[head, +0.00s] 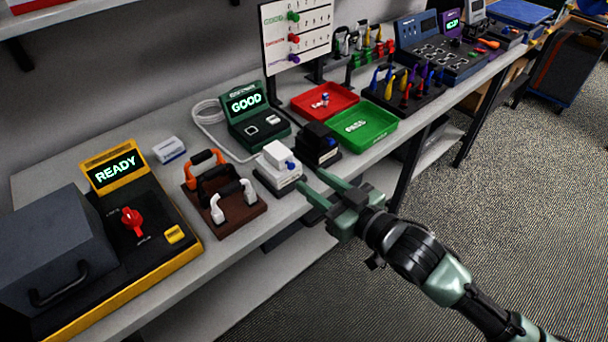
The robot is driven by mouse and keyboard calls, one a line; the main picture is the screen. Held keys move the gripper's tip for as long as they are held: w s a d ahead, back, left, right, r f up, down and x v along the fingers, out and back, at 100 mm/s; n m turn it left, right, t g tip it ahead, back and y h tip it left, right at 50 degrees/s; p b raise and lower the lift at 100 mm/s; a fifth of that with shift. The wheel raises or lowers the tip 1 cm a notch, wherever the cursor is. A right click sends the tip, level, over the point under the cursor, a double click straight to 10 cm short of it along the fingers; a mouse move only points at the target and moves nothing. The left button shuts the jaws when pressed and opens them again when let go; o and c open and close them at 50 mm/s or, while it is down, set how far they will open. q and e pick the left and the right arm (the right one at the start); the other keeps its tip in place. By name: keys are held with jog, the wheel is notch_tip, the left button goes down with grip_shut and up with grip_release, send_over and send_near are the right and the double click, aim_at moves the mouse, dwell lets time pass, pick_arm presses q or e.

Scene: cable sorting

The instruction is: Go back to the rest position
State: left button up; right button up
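My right gripper (310,180) reaches in from the lower right, with its green fingers spread apart and nothing visible between them. Its fingertips are at the front edge of the workbench (215,282), just right of a white block-like device (277,172) on a dark base and in front of a black one (319,143). I cannot tell whether the fingertips touch the bench or are above it. My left gripper is out of view.
A yellow-framed station reading READY (115,172), a brown rack with handled parts (245,212), a GOOD tester (250,115), a red tray (322,100) and a green PASS tray (362,127) stand on the bench. Carpeted floor (500,170) to the right is open.

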jog(key=shift+v, duration=0.85)
